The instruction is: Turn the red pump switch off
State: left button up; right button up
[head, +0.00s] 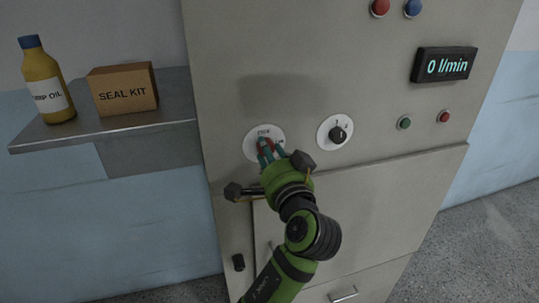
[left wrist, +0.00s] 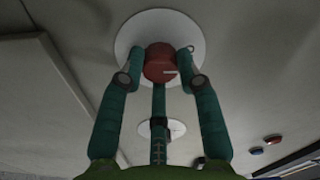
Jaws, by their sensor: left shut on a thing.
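The red pump switch (left wrist: 160,62) is a round red knob on a white disc (head: 252,138) on the grey cabinet front. My left gripper (head: 266,150) is at the disc and covers most of the knob in the head view. In the left wrist view its teal fingers (left wrist: 160,75) close around the red knob from its sides, with a third finger below. A short pale mark shows on the knob, pointing to the right in that view. My right gripper is not in view.
A black selector knob (head: 338,134) on a white disc is just right of my gripper. A display (head: 444,65) reads "0 l/min". Small buttons sit on the panel. A shelf (head: 100,132) at left holds a pump oil bottle (head: 48,85) and a seal kit box (head: 123,90).

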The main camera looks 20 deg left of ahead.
aim_at(263, 100)
pick_arm(q)
jog(key=o, duration=1.1)
jog(key=shift+o, duration=0.2)
jog(key=shift+r, duration=0.1)
notch_tip(263, 100, up, 9)
jog(key=shift+r, duration=0.45)
